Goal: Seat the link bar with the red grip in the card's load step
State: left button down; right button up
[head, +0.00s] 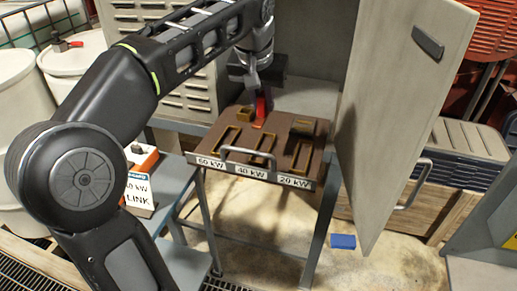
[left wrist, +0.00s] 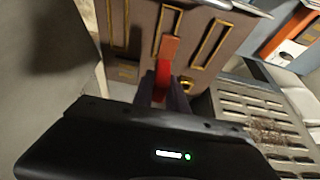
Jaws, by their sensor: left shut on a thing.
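The brown board (head: 220,125) has three brass-edged slots labelled 60 kW, 40 kW and 20 kW from left to right in the head view; it also shows in the left wrist view (left wrist: 188,50). The card (head: 138,192) reads "0 kW LINK", its first digit hard to make out. My left gripper (head: 256,86) is shut on the red grip (head: 262,106) at the board's back, behind the middle slot. In the left wrist view the red grip (left wrist: 162,78) stands between the fingers, near the middle slot's end. The bar's contact with the board is unclear.
An open cabinet door (head: 405,110) with a handle stands right of the board. An orange-and-white block (head: 143,158) sits on the grey shelf at left. A blue block (head: 343,241) lies on the floor.

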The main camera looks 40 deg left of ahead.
aim_at(262, 116)
pick_arm(q)
jog(key=shift+f, duration=3.15)
jog(key=shift+f, duration=0.1)
jog(key=shift+f, duration=1.75)
jog(key=shift+d, duration=0.1)
jog(key=shift+f, duration=0.2)
jog(key=c, duration=1.3)
grip_release()
jog(key=shift+r, duration=0.1)
